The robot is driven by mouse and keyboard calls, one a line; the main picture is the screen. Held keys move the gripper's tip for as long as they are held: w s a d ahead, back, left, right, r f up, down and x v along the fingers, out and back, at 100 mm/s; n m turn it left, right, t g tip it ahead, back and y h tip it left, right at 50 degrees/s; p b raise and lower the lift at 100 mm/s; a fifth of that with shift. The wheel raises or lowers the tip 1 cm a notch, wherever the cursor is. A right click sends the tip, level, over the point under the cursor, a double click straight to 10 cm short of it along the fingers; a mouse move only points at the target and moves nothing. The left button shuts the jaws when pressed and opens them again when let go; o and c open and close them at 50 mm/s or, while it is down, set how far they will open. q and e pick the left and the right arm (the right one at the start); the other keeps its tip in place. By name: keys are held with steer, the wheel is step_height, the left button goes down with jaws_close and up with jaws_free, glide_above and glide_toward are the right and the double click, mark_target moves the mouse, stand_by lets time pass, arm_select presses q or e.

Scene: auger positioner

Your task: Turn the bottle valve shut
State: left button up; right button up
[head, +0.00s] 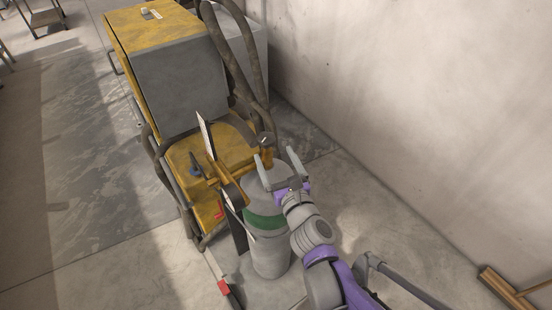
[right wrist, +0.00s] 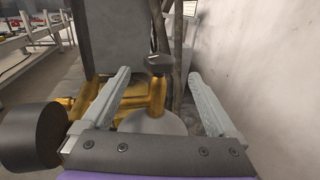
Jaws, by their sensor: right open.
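The grey gas bottle (head: 270,257) with a green band stands upright beside the yellow machine. Its brass valve (right wrist: 150,96) rises from the rounded bottle top (right wrist: 152,123), with a dark cap (right wrist: 158,64) on it. The cap also shows in the head view (head: 264,139). My right gripper (head: 279,158) is open above the bottle top. In the right wrist view its fingers (right wrist: 155,78) stand on either side of the valve, with gaps visible and nothing held. Whether the fingers reach the cap's depth is unclear. My left gripper is not in view.
The yellow and grey machine (head: 185,70) stands behind the bottle, with dark hoses (head: 250,60) close to the valve. A black round part (right wrist: 30,138) sticks out left of the valve. A concrete wall (head: 420,110) bounds the right.

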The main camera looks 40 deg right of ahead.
mark_target(267, 136)
stand_by(0.3)
